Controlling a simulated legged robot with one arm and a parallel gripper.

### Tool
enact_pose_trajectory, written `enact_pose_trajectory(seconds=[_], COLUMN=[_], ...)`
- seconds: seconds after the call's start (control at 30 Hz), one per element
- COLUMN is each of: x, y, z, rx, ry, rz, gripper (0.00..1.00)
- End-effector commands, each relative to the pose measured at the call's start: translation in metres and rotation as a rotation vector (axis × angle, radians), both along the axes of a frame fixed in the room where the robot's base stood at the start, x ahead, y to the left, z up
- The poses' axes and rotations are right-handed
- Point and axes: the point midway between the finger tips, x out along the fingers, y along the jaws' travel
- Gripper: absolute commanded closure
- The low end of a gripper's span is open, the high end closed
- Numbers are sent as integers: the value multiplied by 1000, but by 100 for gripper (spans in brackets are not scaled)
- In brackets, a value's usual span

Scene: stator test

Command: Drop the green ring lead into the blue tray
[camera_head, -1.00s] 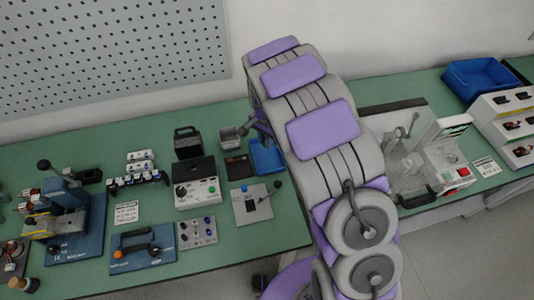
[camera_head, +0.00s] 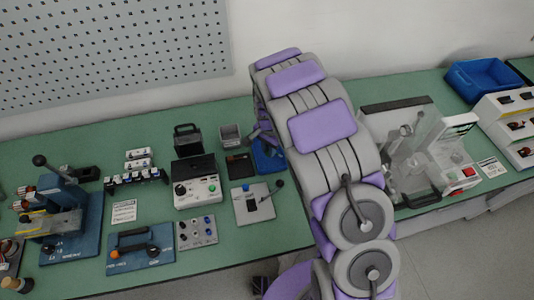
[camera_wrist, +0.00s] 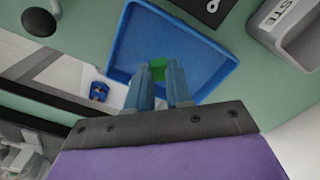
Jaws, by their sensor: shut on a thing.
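The blue tray (camera_wrist: 205,45) lies on the green bench and fills the middle of the wrist view. In the head view the tray (camera_head: 270,160) is partly hidden behind my arm. My gripper (camera_wrist: 160,72) is over the tray in the wrist view, with its fingers pointing down toward the tray floor. It is shut on a small green piece, the green ring lead (camera_wrist: 157,64), which shows between the fingertips. Its ring shape and any wire are hidden, and I cannot tell whether it touches the tray floor.
A grey bin marked "STE" (camera_wrist: 285,30) stands beside the tray. A grey-white panel with a blue knob and lever (camera_head: 253,203) lies near the tray in the head view. A larger blue bin (camera_head: 485,78) stands at the far right. A clear-guarded machine (camera_head: 410,150) is right of my arm.

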Motion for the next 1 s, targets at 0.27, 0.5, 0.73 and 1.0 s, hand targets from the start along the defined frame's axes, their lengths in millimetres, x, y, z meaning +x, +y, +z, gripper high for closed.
enact_pose_trajectory(seconds=[0.27,0.5,0.73,1.0], x=[0,0,1,2], y=[3,6,2,4], z=[0,-1,8,61], rx=[-3,-6,-2,-2], ry=[0,0,-1,-7], rz=[-1,-1,-1,0], gripper=[60,50,50,50])
